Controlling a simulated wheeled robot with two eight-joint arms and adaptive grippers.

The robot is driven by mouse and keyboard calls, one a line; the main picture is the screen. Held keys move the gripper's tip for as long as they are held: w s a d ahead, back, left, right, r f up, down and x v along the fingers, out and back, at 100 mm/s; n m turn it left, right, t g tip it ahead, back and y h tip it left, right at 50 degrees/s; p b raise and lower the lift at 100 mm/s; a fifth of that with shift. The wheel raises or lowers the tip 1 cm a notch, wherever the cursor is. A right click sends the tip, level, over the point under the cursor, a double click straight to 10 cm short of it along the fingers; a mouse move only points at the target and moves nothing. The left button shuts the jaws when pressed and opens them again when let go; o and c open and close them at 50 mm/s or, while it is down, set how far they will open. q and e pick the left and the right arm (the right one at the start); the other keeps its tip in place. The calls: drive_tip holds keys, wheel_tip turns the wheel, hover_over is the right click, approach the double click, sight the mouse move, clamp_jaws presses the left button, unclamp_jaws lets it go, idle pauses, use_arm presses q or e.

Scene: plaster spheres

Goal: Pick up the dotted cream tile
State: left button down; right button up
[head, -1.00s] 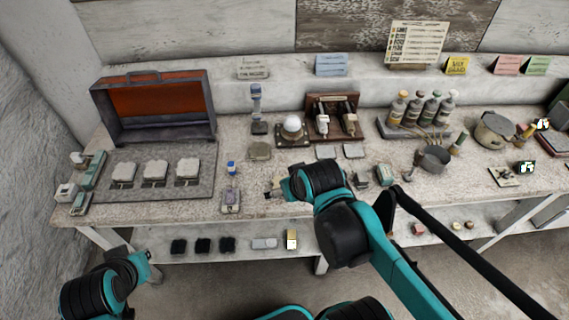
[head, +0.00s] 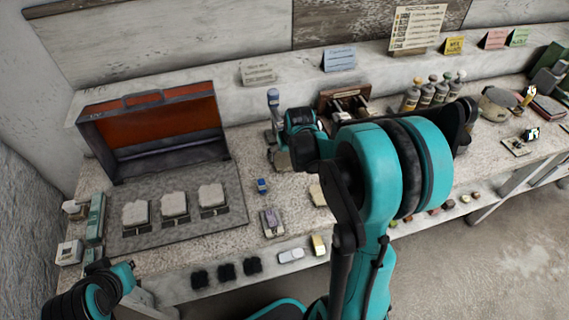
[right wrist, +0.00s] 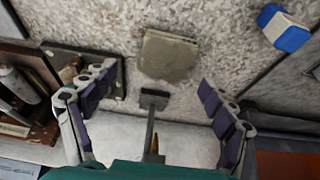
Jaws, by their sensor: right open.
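In the right wrist view a square beige-grey tile (right wrist: 168,55) lies flat on the speckled bench; I cannot make out dots on it. In the head view its place is close to my right gripper (head: 278,146), which largely covers it. My right gripper also shows in the right wrist view (right wrist: 153,88), its fingers wide apart and empty, with the tile beyond them. Another cream tile (head: 317,194) lies on the bench, partly hidden by my right arm; its markings are too small to tell. My left gripper (head: 143,296) is low at the left, its jaws unclear.
A dark stand (right wrist: 150,120) rises near the fingers in the right wrist view. A blue-and-white object (right wrist: 285,28) lies nearby. The open red-lined case (head: 155,120) and grey mat with several blocks (head: 180,229) are left. A wooden rack (head: 345,97) stands behind.

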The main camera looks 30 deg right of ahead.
sight(284, 159)
drive_tip(key=b+x, duration=0.1)
drive_tip(key=x, duration=0.1)
drive_tip(key=a+b+x, duration=0.1)
drive_tip(key=x, duration=0.1)
drive_tip(key=shift+w+f, duration=0.1)
drive_tip(key=shift+w, duration=0.1)
drive_tip(key=shift+w+d+f, duration=0.1)
drive_tip(key=shift+d+f, duration=0.05)
drive_tip(key=shift+f, duration=0.05)
drive_tip(key=shift+r, duration=0.1)
drive_tip(key=c, duration=1.4)
drive_tip(key=shift+r, duration=0.1)
